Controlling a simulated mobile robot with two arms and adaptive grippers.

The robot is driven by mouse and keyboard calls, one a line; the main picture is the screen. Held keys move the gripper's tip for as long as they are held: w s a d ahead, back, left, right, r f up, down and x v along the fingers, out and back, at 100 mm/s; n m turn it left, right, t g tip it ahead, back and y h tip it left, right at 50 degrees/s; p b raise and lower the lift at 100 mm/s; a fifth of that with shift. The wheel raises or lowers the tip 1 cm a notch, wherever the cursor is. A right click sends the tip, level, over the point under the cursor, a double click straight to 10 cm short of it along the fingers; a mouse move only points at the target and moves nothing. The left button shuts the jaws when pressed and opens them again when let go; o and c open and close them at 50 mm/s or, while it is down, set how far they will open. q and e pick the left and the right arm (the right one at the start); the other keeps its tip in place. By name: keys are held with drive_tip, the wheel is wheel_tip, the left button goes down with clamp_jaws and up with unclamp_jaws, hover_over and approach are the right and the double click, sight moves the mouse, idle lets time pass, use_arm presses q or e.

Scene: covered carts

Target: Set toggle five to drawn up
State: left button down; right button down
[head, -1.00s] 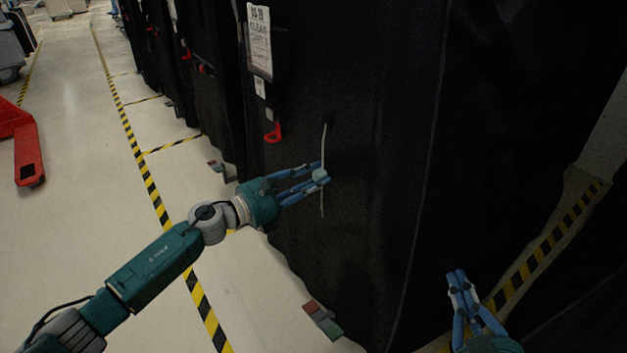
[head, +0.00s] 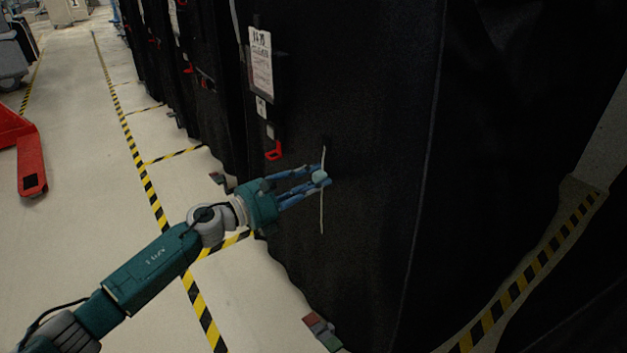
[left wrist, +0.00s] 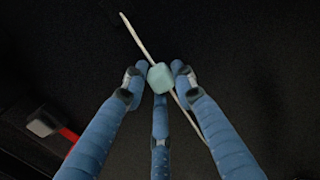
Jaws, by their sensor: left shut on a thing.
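A pale teal toggle (head: 319,177) sits on a thin whitish cord (head: 322,212) that runs up and down the black cover (head: 375,120). It is in the upper half of the cord, with a shorter length above it than below. My left gripper (head: 323,173) is shut on this toggle. In the left wrist view the blue fingers close around the toggle (left wrist: 160,77), and the cord (left wrist: 133,38) runs slantwise past it. I cannot read a number on the toggle. My right gripper is out of view.
A sign (head: 261,62) and a red hook (head: 274,151) are on the cover, left of the cord. More covered carts stand behind. A red pallet-truck part (head: 31,160) is on the floor at left. Yellow-black tape (head: 152,195) marks the open aisle.

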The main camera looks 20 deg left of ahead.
use_arm(q)
drive_tip(key=shift+s+d, duration=0.1)
drive_tip(key=shift+d, duration=0.1)
drive_tip(key=c, duration=1.5)
unclamp_jaws()
drive_tip(key=shift+s+a+f, duration=0.1)
drive_tip(key=shift+s+a, duration=0.2)
drive_tip(key=shift+a, duration=0.1)
drive_tip(key=v, duration=1.1)
